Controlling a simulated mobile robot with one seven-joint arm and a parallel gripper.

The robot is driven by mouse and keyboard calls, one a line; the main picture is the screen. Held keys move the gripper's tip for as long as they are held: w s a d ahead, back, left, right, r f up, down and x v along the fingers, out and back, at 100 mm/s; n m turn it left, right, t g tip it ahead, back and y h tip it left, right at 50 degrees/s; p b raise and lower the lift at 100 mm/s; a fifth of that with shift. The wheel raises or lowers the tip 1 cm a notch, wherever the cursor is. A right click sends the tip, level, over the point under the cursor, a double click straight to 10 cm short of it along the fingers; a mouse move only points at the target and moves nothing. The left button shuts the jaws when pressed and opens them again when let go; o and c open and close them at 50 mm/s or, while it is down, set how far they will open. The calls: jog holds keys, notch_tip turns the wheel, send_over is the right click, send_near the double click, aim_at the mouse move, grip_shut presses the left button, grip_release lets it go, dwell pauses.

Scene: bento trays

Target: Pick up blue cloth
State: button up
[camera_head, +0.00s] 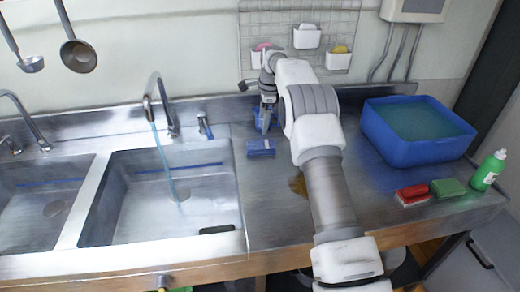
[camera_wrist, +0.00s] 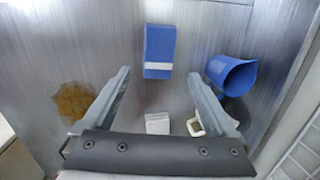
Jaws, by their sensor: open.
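The blue cloth (camera_head: 261,148) lies folded flat on the steel counter, just right of the sink. In the wrist view the blue cloth (camera_wrist: 159,45) shows a white band across it, beyond and roughly between the fingertips. My gripper (camera_wrist: 160,74) is open and empty, its two fingers spread wider than the cloth. In the head view my gripper (camera_head: 265,128) points down behind the cloth, near the back of the counter. How high the fingertips are above the counter is hard to tell.
A brown stain (camera_wrist: 73,102) is on the counter. The sink (camera_head: 170,190) has running water. A blue water-filled tub (camera_head: 415,150), red brush (camera_head: 412,193), green sponge (camera_head: 447,188) and green bottle (camera_head: 488,171) are at right.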

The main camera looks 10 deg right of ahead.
send_over(261, 145)
jog(key=f, duration=0.6)
jog(key=shift+s+f, duration=0.25)
jog(key=shift+s, duration=0.1)
jog(key=shift+w+f, duration=0.15)
jog(key=shift+f, duration=1.2)
jog(key=shift+w+f, duration=0.15)
jog(key=shift+f, duration=1.15)
jog(key=c, duration=1)
jog(key=shift+r, duration=0.15)
jog(key=shift+r, duration=0.55)
jog(key=r, duration=0.3)
jog(key=shift+s+d+r, duration=0.1)
jog(key=shift+s+d, duration=0.05)
jog(key=shift+s, duration=0.1)
jog(key=s+d+r, duration=0.2)
jog(key=s, duration=0.1)
jog(key=s+d+r, duration=0.2)
jog(key=s, duration=0.1)
jog(key=s+d+r+b, duration=0.1)
jog(key=s+d+r, duration=0.1)
jog(key=s, duration=0.1)
jog(key=shift+s+d+r, duration=0.1)
jog(key=shift+d+r, duration=0.05)
jog(key=shift+r, duration=0.1)
